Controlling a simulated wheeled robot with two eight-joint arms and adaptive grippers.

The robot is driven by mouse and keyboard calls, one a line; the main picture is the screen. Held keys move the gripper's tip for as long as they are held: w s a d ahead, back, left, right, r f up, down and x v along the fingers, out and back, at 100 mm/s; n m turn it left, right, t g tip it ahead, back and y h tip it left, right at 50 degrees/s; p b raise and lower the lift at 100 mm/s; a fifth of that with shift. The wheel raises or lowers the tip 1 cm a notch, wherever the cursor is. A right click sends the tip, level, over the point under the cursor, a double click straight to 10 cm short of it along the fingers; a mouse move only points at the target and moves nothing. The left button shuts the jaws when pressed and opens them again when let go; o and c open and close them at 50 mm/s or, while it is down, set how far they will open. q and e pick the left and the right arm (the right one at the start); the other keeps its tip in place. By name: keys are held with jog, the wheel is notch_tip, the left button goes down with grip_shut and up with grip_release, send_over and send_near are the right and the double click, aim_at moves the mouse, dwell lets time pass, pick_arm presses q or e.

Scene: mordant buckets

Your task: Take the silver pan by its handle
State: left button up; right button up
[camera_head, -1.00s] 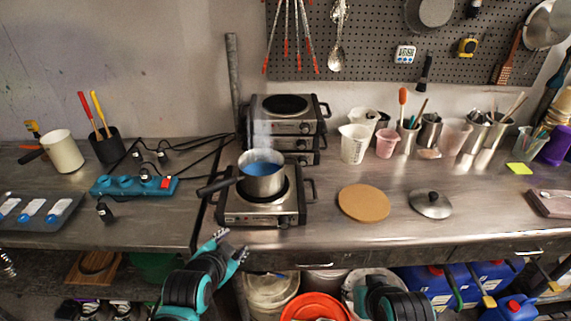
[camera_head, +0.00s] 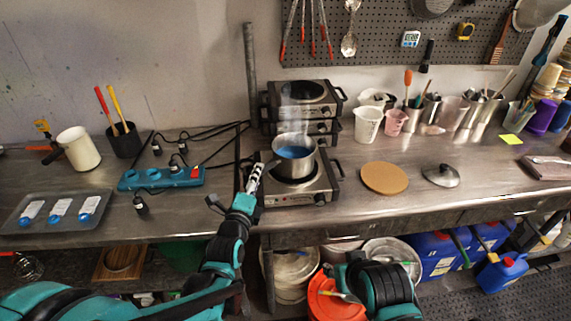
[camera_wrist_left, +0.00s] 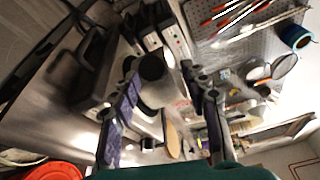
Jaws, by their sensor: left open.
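The silver pan (camera_head: 303,166) with blue liquid inside sits upright on the front hot plate (camera_head: 300,194), with its handle side toward the left. My left gripper (camera_head: 254,180) is open just left of the pan, pointing up at the handle area, and covers much of the handle in the head view. In the left wrist view the two fingers (camera_wrist_left: 160,70) stand apart, with the pan's grey side (camera_wrist_left: 160,93) and a dark round shape between them. I cannot tell whether they touch the handle.
A second hot plate stack (camera_head: 303,97) stands behind. A blue power strip (camera_head: 160,178) and cables lie to the left. A round tan board (camera_head: 384,178) and a lid (camera_head: 441,176) lie to the right. An orange bucket (camera_head: 335,302) is below the counter edge.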

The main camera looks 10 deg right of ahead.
pick_arm(q)
jog(key=b+x, duration=0.1)
jog(key=x, duration=0.3)
jog(key=shift+f, duration=0.2)
pick_arm(e)
jog(key=shift+f, duration=0.7)
pick_arm(q)
jog(key=shift+s+r, duration=0.1)
jog(key=shift+c, duration=1.1)
grip_shut()
jog(key=shift+r, duration=0.15)
pick_arm(e)
jog(key=shift+r, duration=0.15)
